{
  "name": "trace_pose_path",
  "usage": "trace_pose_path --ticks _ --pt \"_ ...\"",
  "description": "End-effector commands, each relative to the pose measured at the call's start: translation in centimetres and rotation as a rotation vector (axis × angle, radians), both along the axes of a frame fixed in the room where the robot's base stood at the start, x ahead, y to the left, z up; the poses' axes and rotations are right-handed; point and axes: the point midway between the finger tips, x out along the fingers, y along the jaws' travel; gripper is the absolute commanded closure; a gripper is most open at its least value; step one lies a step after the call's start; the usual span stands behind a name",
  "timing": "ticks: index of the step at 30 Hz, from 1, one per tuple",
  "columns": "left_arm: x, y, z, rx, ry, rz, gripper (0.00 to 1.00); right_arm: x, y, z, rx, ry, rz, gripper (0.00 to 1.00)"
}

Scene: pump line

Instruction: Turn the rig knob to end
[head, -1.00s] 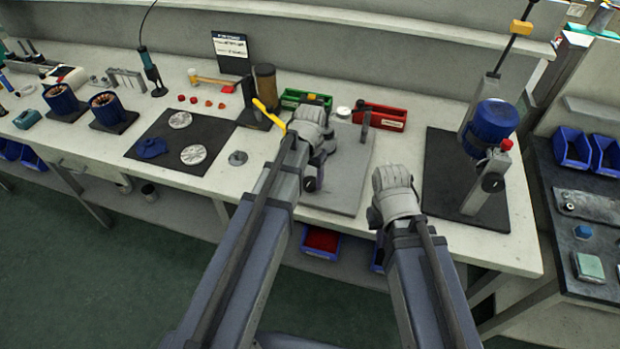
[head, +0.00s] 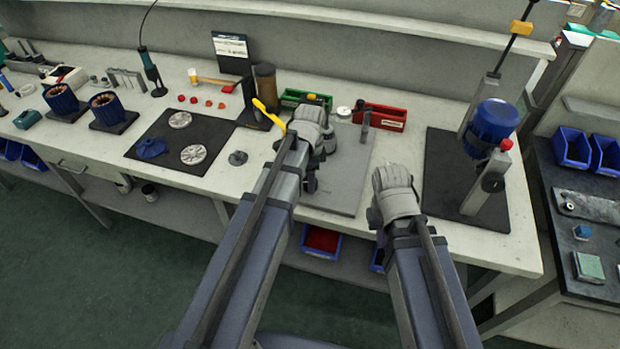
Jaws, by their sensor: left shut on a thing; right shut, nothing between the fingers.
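The test rig on the right of the bench has a blue motor (head: 493,122) and a grey post with a red button (head: 506,144). A dark round knob (head: 492,183) sits on the face of that post. My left gripper (head: 314,180) is low over the grey plate at mid bench, well left of the rig. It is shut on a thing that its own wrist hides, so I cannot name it. My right gripper (head: 382,228) is shut and empty near the front edge, left of the rig and apart from the knob. Its fingers are mostly hidden.
A grey plate (head: 345,190) lies under my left gripper. A red bin (head: 385,117) and a green bin (head: 292,97) stand behind it. A yellow lever (head: 267,112) sticks out beside my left wrist. A black mat (head: 440,185) lies under the rig.

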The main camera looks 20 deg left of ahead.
Motion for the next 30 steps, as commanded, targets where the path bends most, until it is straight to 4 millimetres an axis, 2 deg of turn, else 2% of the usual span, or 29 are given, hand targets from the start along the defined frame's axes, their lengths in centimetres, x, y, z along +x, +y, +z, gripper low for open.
trace_pose_path --ticks 6,15,30 --pt "-0.04 0.0 -0.01 0.001 0.001 -0.18 0.97 0.0 0.0 -0.01 0.0 0.0 0.0 1.0" --pt "-0.04 0.0 -0.01 0.001 0.001 -0.351 0.97 0.0 0.0 -0.01 0.0 0.0 0.0 1.0" --pt "-0.04 0.0 -0.01 0.0 0.001 -0.436 0.97 0.0 0.0 -0.01 0.0 0.0 0.0 1.0"
